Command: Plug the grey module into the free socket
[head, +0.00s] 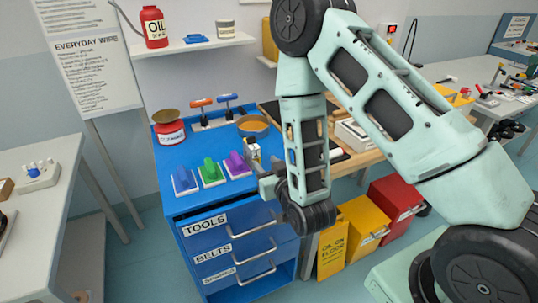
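On the blue cabinet top (181,151) a blue module (184,180), a green module (210,170) and a purple module (237,162) stand in a row, each on a white base. I cannot make out a grey module or a free socket for certain. My gripper (264,184) is at the cabinet's front right edge, to the right of the purple module. It is small and partly covered by my own arm, so I cannot tell whether its grey fingers are open or hold something.
A red scale (169,133), two-handled stand (213,118), an orange bowl (253,124) and a small bottle (253,149) stand on the cabinet. Drawer handles (254,249) stick out in front. Yellow (362,222) and red (397,197) boxes and a yellow floor sign (332,250) stand right.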

